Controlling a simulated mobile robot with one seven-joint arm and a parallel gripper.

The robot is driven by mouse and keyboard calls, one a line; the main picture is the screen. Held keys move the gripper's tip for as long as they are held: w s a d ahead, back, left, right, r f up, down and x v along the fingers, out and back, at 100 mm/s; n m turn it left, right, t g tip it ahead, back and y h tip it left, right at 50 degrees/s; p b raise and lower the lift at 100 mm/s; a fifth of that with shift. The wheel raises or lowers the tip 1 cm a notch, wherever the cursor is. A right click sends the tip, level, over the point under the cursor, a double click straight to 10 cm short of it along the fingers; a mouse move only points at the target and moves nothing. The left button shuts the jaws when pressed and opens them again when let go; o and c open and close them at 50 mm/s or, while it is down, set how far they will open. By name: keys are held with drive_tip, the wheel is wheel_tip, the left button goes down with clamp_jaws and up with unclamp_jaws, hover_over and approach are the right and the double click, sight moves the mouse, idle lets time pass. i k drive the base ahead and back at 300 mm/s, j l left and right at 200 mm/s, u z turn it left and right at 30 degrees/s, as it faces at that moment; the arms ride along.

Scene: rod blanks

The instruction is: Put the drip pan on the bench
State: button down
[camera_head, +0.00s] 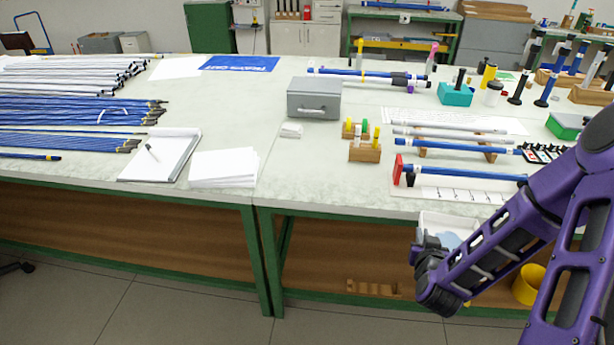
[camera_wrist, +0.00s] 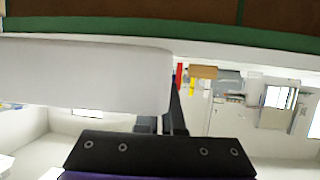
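The drip pan (camera_head: 436,219) is a white, shallow tray with a pale blue inside, in the head view at the bench's front edge on the right. My arm partly hides it. In the wrist view the pan (camera_wrist: 85,75) is a large white shape filling the left side. My gripper (camera_head: 422,243) is at the pan's near side; its dark fingers (camera_wrist: 170,112) are close together at the pan's end and look shut on it. The fingertips are partly hidden. The bench (camera_head: 330,190) has a pale top and green frame.
Blue rods (camera_head: 465,174) on a stand, a paper sheet (camera_head: 470,195) and wooden blocks (camera_head: 365,152) lie on the bench near the pan. A grey box (camera_head: 314,103) stands farther back. Bare benchtop shows left of the rods. A yellow bucket (camera_head: 528,284) is below the bench.

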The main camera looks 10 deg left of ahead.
sight(324, 179)
drive_tip(key=i+j, duration=0.1)
drive_tip(key=j, duration=0.35)
drive_tip(key=i+j+u, duration=0.15)
drive_tip(key=j, duration=0.8)
drive_tip(key=i+u, duration=0.05)
